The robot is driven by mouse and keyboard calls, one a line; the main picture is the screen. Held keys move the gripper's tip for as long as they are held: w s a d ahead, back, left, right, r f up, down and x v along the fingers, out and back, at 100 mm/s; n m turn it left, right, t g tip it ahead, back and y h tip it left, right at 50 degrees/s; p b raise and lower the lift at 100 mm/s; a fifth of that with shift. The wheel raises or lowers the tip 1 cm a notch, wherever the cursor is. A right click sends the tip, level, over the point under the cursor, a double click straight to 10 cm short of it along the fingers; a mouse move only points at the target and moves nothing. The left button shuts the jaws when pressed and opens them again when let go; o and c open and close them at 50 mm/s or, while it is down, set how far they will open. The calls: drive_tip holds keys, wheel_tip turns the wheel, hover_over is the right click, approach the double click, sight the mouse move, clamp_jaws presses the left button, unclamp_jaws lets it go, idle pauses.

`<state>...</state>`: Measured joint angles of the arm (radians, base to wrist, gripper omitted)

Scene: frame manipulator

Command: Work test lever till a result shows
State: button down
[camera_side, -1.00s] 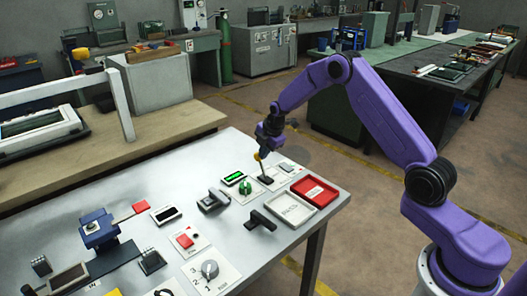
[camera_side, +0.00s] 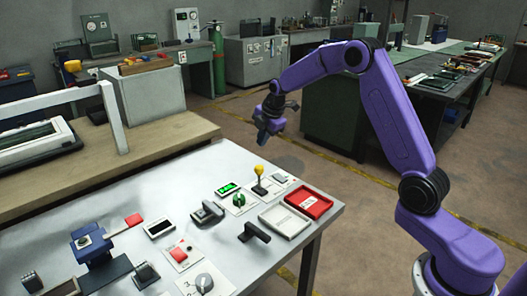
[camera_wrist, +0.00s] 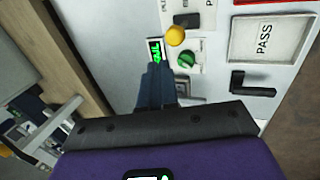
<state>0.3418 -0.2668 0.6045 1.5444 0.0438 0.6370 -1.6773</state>
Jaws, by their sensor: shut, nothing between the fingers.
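The test lever (camera_side: 259,178) has a yellow ball knob and stands roughly upright on a white panel at the table's far right. Its yellow knob also shows in the wrist view (camera_wrist: 175,36). A small display (camera_side: 228,188) left of the lever is lit green. My gripper (camera_side: 263,138) is shut and empty, above and apart from the lever.
A white tray (camera_wrist: 233,53) marked PASS and a red tray (camera_side: 323,212) lie right of the lever. Black handles (camera_side: 254,232) stand nearby. Open air surrounds my gripper.

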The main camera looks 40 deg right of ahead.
drive_tip(key=c, duration=1.7)
unclamp_jaws()
drive_tip(key=shift+r, duration=0.4)
drive_tip(key=shift+c, duration=0.2)
drive_tip(key=o, duration=1)
drive_tip(key=shift+r+m, duration=0.2)
drive_tip(key=shift+m, duration=0.1)
drive_tip(key=m+h, duration=0.1)
drive_tip(key=m, duration=1.9)
approach(258, 175)
drive_tip(key=x, duration=0.7)
drive_tip(key=d+x, duration=0.1)
drive_tip(key=x, duration=0.3)
drive_tip(key=shift+w+d, duration=0.15)
drive_tip(key=shift+w, duration=0.25)
clamp_jaws()
